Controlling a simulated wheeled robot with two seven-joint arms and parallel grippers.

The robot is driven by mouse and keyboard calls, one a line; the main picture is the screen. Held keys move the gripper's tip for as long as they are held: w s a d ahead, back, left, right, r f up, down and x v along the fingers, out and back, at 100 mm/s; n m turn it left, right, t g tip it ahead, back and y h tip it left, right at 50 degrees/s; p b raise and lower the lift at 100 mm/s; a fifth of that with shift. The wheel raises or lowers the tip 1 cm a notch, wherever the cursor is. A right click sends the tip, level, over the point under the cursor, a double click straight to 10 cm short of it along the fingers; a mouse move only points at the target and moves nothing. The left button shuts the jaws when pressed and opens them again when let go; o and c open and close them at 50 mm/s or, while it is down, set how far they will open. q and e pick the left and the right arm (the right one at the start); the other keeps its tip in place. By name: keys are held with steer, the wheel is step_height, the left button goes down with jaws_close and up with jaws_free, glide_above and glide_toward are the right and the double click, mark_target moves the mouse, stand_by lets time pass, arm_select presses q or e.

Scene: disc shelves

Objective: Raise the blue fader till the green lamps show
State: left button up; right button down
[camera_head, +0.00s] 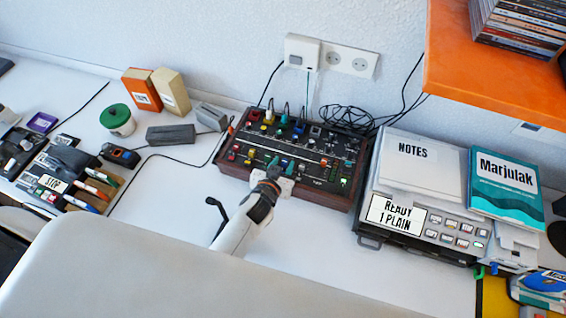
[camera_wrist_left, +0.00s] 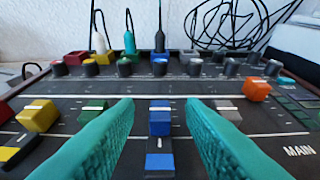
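The mixer (camera_head: 330,197) is a dark panel with wooden sides, covered in knobs and coloured faders. In the left wrist view the blue fader (camera_wrist_left: 160,120) stands in the middle, in line with a blue patch (camera_wrist_left: 160,161) nearer me. My left gripper (camera_wrist_left: 160,103) is open, with one teal finger on each side of the blue fader and a gap on both sides. In the head view my left gripper (camera_head: 281,165) is over the mixer's front part and hides the fader. Dark green squares (camera_wrist_left: 290,103) lie at the panel's right; I cannot tell if they are lit. My right gripper is not in view.
A yellow fader (camera_wrist_left: 38,116), a green fader (camera_wrist_left: 92,112), a white-grey fader (camera_wrist_left: 229,110) and an orange fader (camera_wrist_left: 256,90) flank the blue one. Cables (camera_wrist_left: 220,25) rise behind. A printer-like machine (camera_head: 395,213) stands close right of the mixer.

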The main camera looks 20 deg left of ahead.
mark_target(286, 156)
arm_select(q)
steer(key=shift+w+f, duration=0.2)
steer(key=shift+w, duration=0.25)
jaws_close()
steer(key=shift+w+b, duration=0.35)
steer(key=shift+w, duration=1.2)
jaws_free()
steer(key=shift+s, duration=0.1)
steer(key=v, duration=1.2)
